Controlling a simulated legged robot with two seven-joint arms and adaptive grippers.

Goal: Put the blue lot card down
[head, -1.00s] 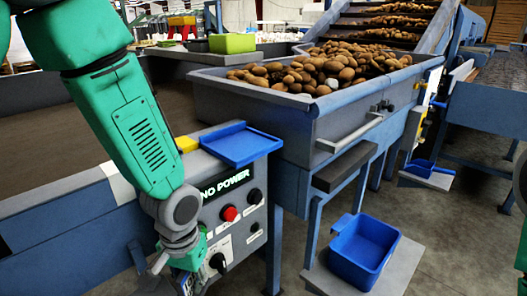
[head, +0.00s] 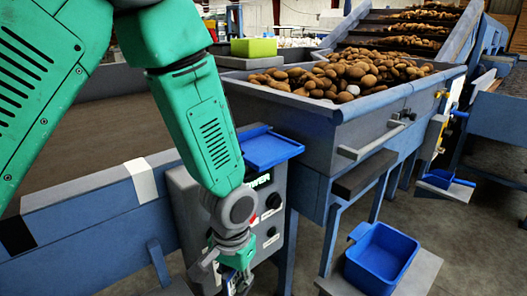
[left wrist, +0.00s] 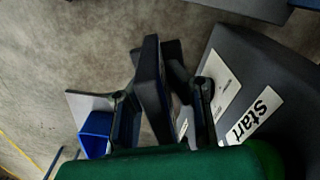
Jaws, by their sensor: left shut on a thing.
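My left gripper (head: 236,278) hangs low in front of the grey control panel (head: 178,212). In the left wrist view its fingers (left wrist: 165,85) are closed around a thin dark slab (left wrist: 152,88), seen nearly edge-on. I take this slab for the blue lot card, but its face and printing do not show. The fingers hide part of it. In the head view the arm and gripper cover the card and much of the panel. A blue tray (head: 268,150) sits on top of the panel, above the gripper. My right gripper is out of view.
A blue bin (head: 380,262) stands on a low grey platform (head: 425,270) to the right. A hopper (head: 330,135) full of potatoes (head: 340,75) is behind. A small blue scoop-like thing (head: 445,180) lies farther right. A "Start" label (left wrist: 255,115) shows beside the fingers.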

